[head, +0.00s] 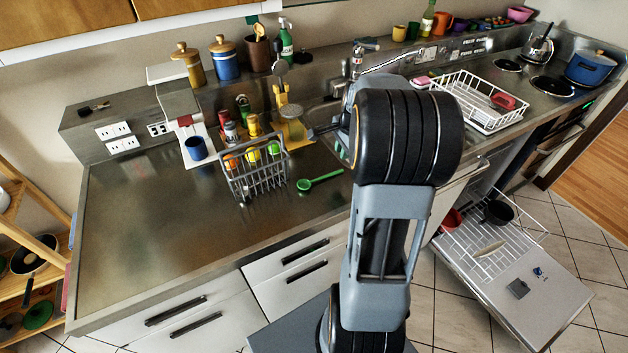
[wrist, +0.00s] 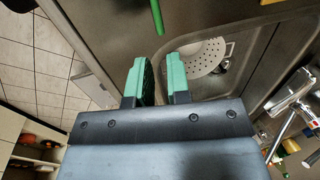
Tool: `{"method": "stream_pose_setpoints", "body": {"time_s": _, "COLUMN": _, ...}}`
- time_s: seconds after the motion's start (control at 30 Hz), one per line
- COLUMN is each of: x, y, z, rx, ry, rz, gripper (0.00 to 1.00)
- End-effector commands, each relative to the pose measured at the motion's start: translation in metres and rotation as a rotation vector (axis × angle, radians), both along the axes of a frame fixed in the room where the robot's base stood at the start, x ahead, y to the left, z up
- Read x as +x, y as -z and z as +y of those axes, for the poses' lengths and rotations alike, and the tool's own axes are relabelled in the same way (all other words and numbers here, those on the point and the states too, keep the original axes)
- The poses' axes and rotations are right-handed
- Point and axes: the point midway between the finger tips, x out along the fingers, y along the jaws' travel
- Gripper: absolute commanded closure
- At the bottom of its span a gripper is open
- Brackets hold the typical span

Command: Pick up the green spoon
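The green spoon (head: 322,180) lies flat on the steel counter in the head view, right of the wire basket, its bowl to the left and its handle toward my arm. In the wrist view, part of a green handle (wrist: 157,16) shows at the top edge, beyond my fingertips; the rest is out of frame. My gripper (wrist: 160,68) shows in the wrist view with its two green fingers apart and nothing between them. It is not touching the spoon. In the head view my own arm hides the gripper.
A wire basket (head: 258,178) with colored items stands left of the spoon. The sink (wrist: 215,90) with a perforated strainer (wrist: 205,57) lies beside my fingers. A faucet (wrist: 294,92) stands at its far side. The counter (head: 150,235) at left is clear. The dishwasher door (head: 520,285) hangs open.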

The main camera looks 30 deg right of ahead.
Motion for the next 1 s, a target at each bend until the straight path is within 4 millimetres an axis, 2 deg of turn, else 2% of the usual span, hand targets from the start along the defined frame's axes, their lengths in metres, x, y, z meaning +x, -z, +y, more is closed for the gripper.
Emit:
{"method": "stream_pose_setpoints", "body": {"time_s": 0.1, "x": 0.003, "y": 0.019, "z": 0.0, "rx": 0.002, "ry": 0.0, "rz": 0.003, "gripper": 0.83}}
{"method": "stream_pose_setpoints", "body": {"time_s": 0.47, "x": 0.007, "y": 0.044, "z": 0.0, "rx": 0.001, "ry": -0.002, "rz": 0.002, "gripper": 0.83}}
{"method": "stream_pose_setpoints", "body": {"time_s": 0.7, "x": 0.013, "y": 0.076, "z": 0.002, "rx": 0.001, "ry": -0.003, "rz": 0.003, "gripper": 0.83}}
{"method": "stream_pose_setpoints", "body": {"time_s": 0.83, "x": 0.015, "y": 0.086, "z": 0.002, "rx": 0.0, "ry": -0.003, "rz": 0.002, "gripper": 0.83}}
{"method": "stream_pose_setpoints", "body": {"time_s": 1.0, "x": 0.016, "y": 0.089, "z": 0.002, "rx": -0.002, "ry": -0.003, "rz": -0.001, "gripper": 0.83}}
